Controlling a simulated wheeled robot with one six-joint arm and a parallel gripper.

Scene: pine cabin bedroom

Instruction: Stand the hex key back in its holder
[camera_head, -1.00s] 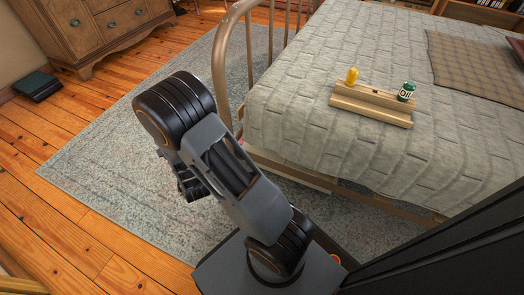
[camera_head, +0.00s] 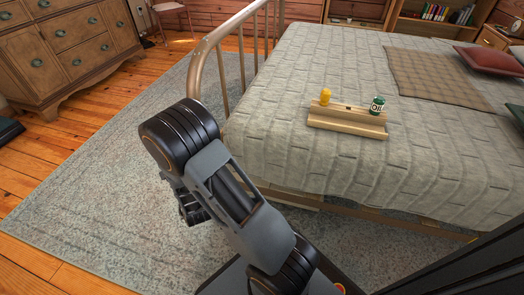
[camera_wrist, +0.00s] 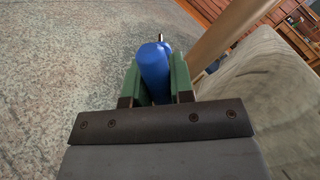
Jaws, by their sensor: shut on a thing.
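A pale wooden holder (camera_head: 345,126) lies on the bed's grey quilt. A yellow-handled item (camera_head: 326,97) stands in it at the left. A small green can marked "OIL" (camera_head: 377,105) is at its right end. My gripper (camera_head: 192,211) hangs low left of the bed, over the rug, well apart from the holder. In the wrist view my gripper (camera_wrist: 155,85) has its green fingers shut on a blue handle (camera_wrist: 153,68). A thin dark tip shows beyond the handle; this appears to be the hex key, most of its metal part hidden.
A wooden dresser (camera_head: 65,45) is at the far left. The patterned rug (camera_head: 100,190) is clear. A plaid blanket (camera_head: 440,72) and cushions lie farther back on the bed.

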